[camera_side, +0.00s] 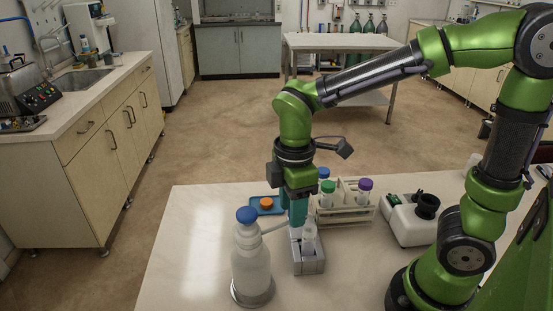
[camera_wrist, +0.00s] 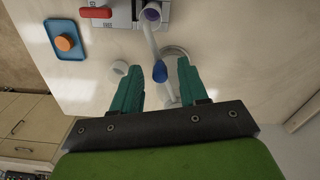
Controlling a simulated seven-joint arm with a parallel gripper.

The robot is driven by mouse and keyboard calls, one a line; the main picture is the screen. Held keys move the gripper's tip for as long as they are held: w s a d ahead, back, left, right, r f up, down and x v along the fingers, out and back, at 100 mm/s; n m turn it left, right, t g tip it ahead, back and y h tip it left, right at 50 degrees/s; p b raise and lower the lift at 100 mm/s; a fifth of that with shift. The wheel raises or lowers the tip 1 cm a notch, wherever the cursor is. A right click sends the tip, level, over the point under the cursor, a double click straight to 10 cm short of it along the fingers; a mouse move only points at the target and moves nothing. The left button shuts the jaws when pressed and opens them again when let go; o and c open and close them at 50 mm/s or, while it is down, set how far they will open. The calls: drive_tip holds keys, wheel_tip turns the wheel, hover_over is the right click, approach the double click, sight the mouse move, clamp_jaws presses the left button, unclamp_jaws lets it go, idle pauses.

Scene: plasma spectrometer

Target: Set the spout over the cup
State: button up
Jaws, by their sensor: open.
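A translucent white bottle (camera_side: 251,268) with a blue cap (camera_side: 246,214) stands upright in a round base on the table. Its pale spout (camera_side: 272,228) runs right toward my gripper. The small clear cup (camera_side: 309,238) stands on a grey instrument (camera_side: 310,265). In the wrist view the spout (camera_wrist: 150,38) runs from the blue cap (camera_wrist: 160,71) up to the cup (camera_wrist: 151,13); its tip appears at the cup's near edge, but exact alignment is unclear. My gripper (camera_wrist: 159,66) is open and empty, its teal fingers on either side of the bottle in that view. In the side view my gripper (camera_side: 298,215) hides the spout's end.
A rack (camera_side: 345,215) with several capped tubes stands behind the instrument. A blue tray (camera_side: 258,209) with an orange piece (camera_side: 266,203) lies left of it. A white device (camera_side: 408,222) with a black top stands right. The table's left side is clear.

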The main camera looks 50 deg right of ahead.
clamp_jaws()
drive_tip(key=shift+w, duration=0.1)
idle(0.5)
drive_tip(key=w+a+n, duration=0.3)
drive_tip(key=w+n, duration=0.7)
drive_tip(key=n, duration=0.5)
drive_tip(key=shift+w, duration=0.35)
drive_tip(key=shift+a, duration=0.15)
idle(0.3)
unclamp_jaws()
